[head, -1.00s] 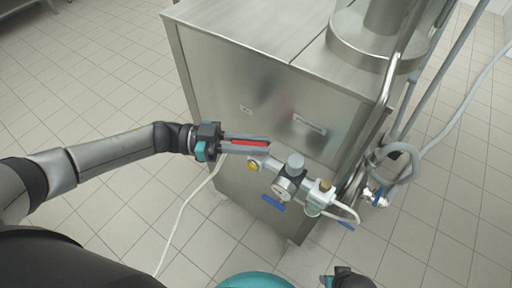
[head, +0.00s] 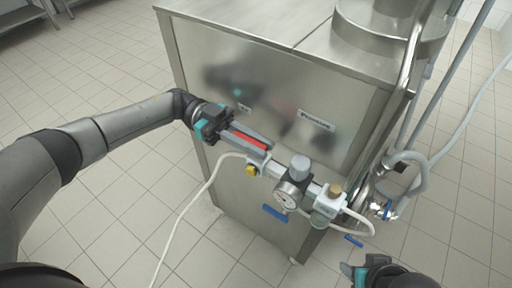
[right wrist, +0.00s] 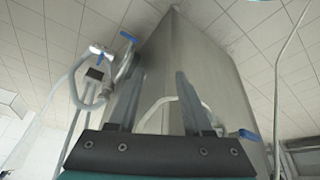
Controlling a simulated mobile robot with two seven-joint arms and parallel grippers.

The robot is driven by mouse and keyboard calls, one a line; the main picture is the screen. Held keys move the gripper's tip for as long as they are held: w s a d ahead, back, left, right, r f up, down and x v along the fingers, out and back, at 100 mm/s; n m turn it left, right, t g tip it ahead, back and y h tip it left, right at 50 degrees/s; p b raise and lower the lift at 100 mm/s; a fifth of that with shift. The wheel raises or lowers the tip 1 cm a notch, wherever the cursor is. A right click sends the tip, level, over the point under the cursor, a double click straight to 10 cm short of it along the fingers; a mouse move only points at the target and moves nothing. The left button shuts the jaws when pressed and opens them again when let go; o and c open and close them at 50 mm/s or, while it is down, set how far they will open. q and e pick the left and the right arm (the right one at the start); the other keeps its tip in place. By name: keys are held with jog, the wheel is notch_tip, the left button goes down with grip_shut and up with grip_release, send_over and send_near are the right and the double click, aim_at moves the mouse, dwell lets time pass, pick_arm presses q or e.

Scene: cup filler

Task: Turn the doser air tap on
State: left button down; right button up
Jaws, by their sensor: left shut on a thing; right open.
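The doser air tap shows as a red lever (head: 248,140) at the left end of the air unit on the front of the steel machine. My left gripper (head: 266,149) is shut on this red lever, its fingers along both sides. The fingers and lever slope down to the right, roughly in line with the air unit. The tap's body is mostly hidden by the fingers. My right gripper (head: 362,272) is low at the bottom right of the head view, apart from the machine. In the right wrist view it (right wrist: 160,74) is open and empty.
The air unit carries a yellow part (head: 251,170), a pressure gauge (head: 288,195) and a blue lever (head: 275,213). A white hose (head: 185,205) hangs at its left. Grey hoses and a blue-handled valve (head: 388,211) stand at the machine's right. The tiled floor at left is clear.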

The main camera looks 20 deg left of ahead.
aim_at(235, 132)
pick_arm(q)
jog(key=shift+s+g, duration=0.1)
jog(key=shift+g, duration=0.2)
dwell(0.4)
jog(key=c, duration=0.8)
grip_release()
jog(key=shift+b+v, duration=0.5)
jog(key=shift+v, duration=3.2)
jog(key=shift+r, duration=0.1)
